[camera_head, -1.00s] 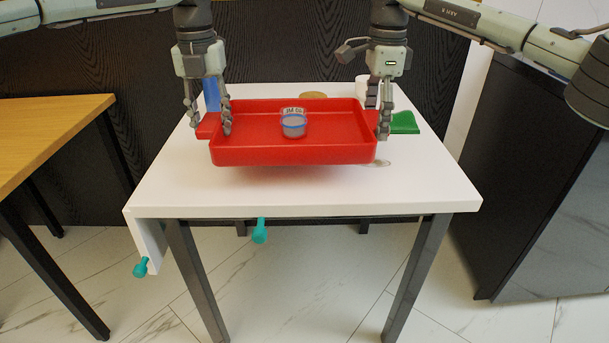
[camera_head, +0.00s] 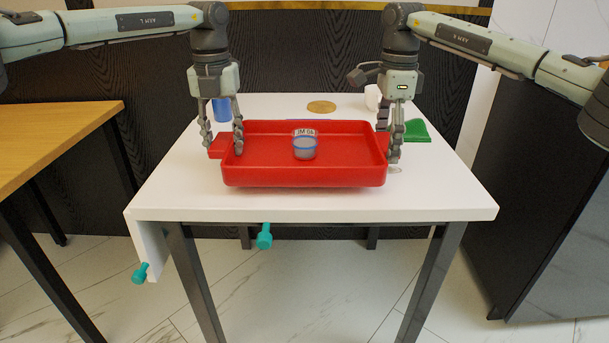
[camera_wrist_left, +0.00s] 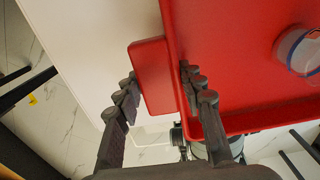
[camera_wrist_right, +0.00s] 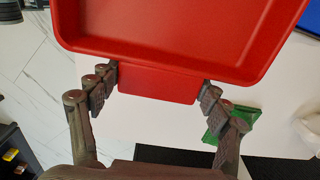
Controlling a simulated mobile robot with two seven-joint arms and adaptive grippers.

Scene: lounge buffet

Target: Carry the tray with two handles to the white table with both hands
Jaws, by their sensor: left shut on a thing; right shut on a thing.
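The red tray (camera_head: 260,180) is over the white table (camera_head: 330,207), roughly level; I cannot tell whether its bottom touches the top. A small clear cup with a blue band (camera_head: 304,148) stands upright in it. My left gripper (camera_head: 222,148) is shut on the tray's left handle (camera_head: 215,150), which also shows in the left wrist view (camera_wrist_left: 153,75). My right gripper (camera_head: 388,150) is shut on the right handle, seen between its fingers in the right wrist view (camera_wrist_right: 158,83).
On the table are a blue cup (camera_head: 221,110), a round tan disc (camera_head: 321,107), a white cup (camera_head: 373,97) and a green object (camera_head: 417,131) close to my right gripper. A wooden table (camera_head: 50,130) stands left, a dark cabinet (camera_head: 545,190) right.

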